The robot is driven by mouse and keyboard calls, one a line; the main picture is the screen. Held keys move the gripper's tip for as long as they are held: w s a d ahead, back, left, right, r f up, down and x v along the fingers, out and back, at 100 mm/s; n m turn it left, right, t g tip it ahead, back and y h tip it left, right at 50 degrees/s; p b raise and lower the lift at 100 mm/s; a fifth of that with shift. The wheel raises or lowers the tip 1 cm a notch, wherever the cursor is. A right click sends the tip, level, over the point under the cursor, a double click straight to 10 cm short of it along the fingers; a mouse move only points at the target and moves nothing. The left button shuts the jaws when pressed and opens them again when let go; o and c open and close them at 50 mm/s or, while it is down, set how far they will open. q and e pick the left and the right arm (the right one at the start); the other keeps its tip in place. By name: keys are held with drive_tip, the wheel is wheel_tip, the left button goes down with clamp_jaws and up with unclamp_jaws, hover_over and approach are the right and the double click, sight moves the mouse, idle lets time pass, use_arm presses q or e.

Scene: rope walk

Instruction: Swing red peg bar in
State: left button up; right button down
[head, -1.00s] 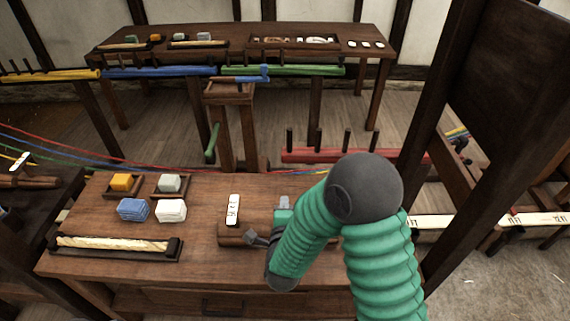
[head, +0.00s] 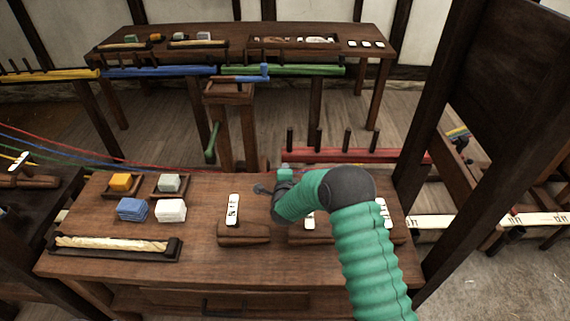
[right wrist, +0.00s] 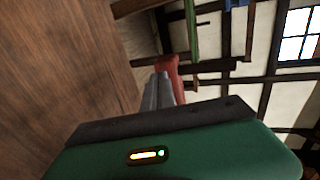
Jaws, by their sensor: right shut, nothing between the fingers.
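The red peg bar (head: 355,155) lies level beyond the back edge of the table, with several dark upright pegs on it. Red also shows just past the fingertips in the right wrist view (right wrist: 174,68). My right gripper (head: 261,189) is over the back part of the table, left of and nearer than the bar and apart from it. Its fingers are closed together and empty, seen also in the right wrist view (right wrist: 160,78). My left gripper is in no view.
The table (head: 200,265) holds yellow, grey, blue and white blocks, a rope tray (head: 115,248) and wooden card stands (head: 243,232). A dark post (head: 440,130) rises at right. Blue (head: 160,72) and green (head: 300,70) bars lie farther back. Coloured strands cross at left.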

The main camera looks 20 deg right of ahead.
sight(285, 159)
drive_tip(key=w, duration=0.1)
drive_tip(key=w+d, duration=0.1)
drive_tip(key=w, duration=0.1)
drive_tip(key=shift+d+r, duration=0.1)
drive_tip(key=shift+d, duration=0.1)
